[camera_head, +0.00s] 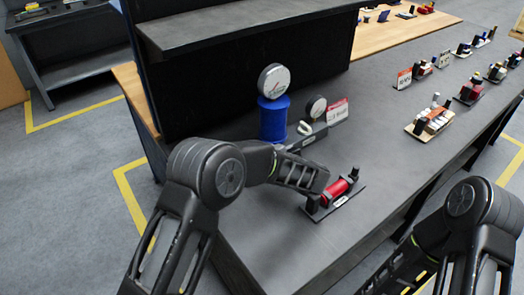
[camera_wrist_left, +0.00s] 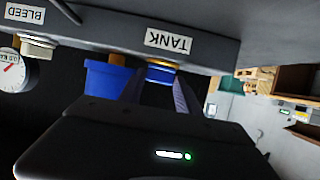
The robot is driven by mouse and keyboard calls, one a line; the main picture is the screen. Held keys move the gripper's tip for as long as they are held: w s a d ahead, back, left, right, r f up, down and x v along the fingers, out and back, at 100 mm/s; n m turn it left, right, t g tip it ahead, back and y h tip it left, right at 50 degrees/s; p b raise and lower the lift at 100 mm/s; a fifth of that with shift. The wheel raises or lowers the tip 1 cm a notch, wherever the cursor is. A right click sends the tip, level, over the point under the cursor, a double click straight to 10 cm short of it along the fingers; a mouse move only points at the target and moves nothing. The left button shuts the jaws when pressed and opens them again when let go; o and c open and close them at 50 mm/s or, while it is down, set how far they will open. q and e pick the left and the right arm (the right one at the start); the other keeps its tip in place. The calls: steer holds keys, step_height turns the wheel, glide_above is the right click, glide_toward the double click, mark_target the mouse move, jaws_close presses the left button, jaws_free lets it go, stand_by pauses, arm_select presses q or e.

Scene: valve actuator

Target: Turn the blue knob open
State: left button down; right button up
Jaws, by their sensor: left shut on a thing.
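In the left wrist view, my left gripper (camera_wrist_left: 157,88) has one finger on each side of a blue knob (camera_wrist_left: 160,76) and is shut on it. The knob sits on a brass-coloured stem beside the dark valve body with an upside-down TANK label (camera_wrist_left: 167,41). Another blue face (camera_wrist_left: 105,76) shows just left of the fingers; I cannot tell whether it belongs to the same part. A blue cylinder (camera_head: 273,120) with a round gauge (camera_head: 274,80) on top stands behind the arm.
A smaller gauge (camera_head: 316,107), a pale lever (camera_head: 305,128) and a red-and-white sign (camera_head: 338,112) stand by the valve. A red cylinder on a dark base (camera_head: 335,194) lies in front on the grey bench (camera_head: 385,140). Several small assemblies stand farther right.

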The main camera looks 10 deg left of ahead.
arm_select(q)
steer(key=c, duration=1.1)
jaws_free()
steer(key=shift+a, duration=0.1)
steer(key=shift+o, duration=1.3)
steer(key=shift+h, duration=0.3)
